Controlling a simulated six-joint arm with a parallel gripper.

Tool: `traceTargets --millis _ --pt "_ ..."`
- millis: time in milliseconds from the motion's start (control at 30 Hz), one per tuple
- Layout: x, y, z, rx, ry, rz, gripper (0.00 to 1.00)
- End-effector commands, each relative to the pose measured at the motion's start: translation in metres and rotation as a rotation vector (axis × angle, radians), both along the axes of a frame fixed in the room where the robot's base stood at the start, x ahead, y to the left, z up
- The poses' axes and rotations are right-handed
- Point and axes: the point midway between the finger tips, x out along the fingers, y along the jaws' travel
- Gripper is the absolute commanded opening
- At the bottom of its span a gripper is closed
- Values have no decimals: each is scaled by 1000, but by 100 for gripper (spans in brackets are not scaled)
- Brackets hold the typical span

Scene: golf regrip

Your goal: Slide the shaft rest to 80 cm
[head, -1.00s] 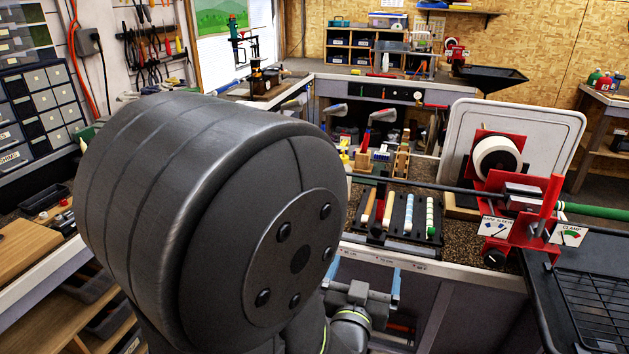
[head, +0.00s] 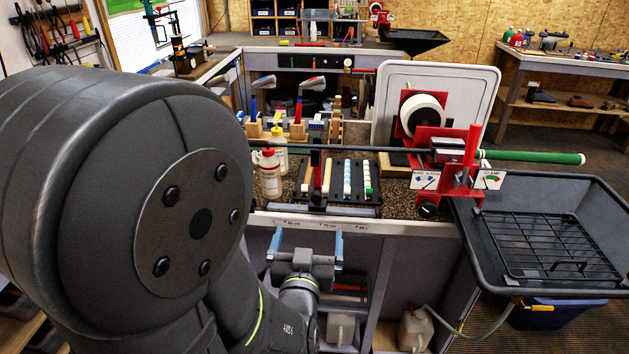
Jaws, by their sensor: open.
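The shaft rest looks to be the dark post with a red part (head: 316,160) standing under the black club shaft (head: 380,151) at the bench's front. Whether it touches the shaft is too small to tell. A strip of distance labels (head: 328,226) runs along the bench's front edge; 80 cm reads at its left end, with other marks to its right. The post stands near the left and middle marks. My gripper (head: 307,241) is open and empty, its two blue-grey fingers apart, in front of and below the bench edge. It appears clear of the rest.
A red clamp stand (head: 447,160) holds the shaft at right, with a green grip (head: 530,157) beyond. A black tray (head: 540,225) with a wire grid is at right.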

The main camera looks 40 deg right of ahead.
Motion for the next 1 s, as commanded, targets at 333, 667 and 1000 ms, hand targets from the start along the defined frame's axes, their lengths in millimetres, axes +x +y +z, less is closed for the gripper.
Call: traceTargets --millis 333,667,1000 --pt "0 0 0 0 0 0 100" --pt "7 -6 -20 7 1 3 50" --pt "16 -15 -41 0 0 1 50"
